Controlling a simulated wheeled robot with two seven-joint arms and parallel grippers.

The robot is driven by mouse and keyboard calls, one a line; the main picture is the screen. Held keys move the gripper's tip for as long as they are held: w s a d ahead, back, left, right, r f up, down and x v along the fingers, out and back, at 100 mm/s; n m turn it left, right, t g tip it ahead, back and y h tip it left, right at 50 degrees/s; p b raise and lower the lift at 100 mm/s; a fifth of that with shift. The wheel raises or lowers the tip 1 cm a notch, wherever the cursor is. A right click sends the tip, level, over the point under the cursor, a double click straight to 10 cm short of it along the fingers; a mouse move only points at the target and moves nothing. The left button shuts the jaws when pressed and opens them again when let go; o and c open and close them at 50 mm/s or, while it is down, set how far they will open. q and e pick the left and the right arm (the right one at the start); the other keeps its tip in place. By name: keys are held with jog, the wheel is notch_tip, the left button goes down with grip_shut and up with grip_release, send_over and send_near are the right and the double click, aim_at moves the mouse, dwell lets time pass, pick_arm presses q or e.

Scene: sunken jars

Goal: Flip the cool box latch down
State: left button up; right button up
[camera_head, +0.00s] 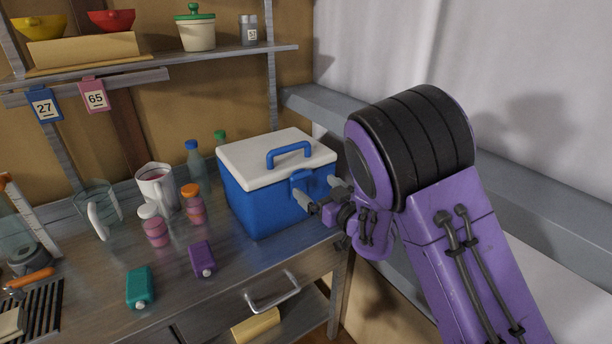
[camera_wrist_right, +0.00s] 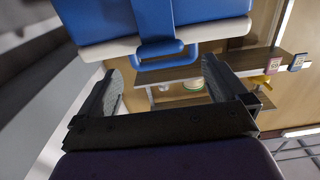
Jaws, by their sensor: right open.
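The cool box (camera_head: 262,202) is blue with a white lid (camera_head: 262,150) and a blue carry handle (camera_head: 289,154). It stands upright at the right end of the bench with its lid on. Its blue latch (camera_head: 301,178) is on the front, near the lid's edge. In the right wrist view the latch (camera_wrist_right: 155,25) crosses the white rim, with the handle behind. My right gripper (camera_head: 324,194) is open and empty, its fingers spread in front of the box's front, around and below the latch. Whether they touch the box I cannot tell. My left gripper is out of view.
Left of the box stand a white mug (camera_head: 158,190), pink bottles (camera_head: 195,208) and a glass jug (camera_head: 97,212). A purple carton (camera_head: 202,258) and a teal carton (camera_head: 140,287) lie in front. A drawer handle (camera_head: 273,293) sticks out below. A grey rail (camera_head: 400,140) runs behind my right arm.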

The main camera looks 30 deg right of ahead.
aim_at(303, 177)
jog(key=w+p, duration=0.1)
jog(key=w, duration=0.4)
jog(key=shift+w+a, duration=0.15)
jog(key=shift+w, duration=0.25)
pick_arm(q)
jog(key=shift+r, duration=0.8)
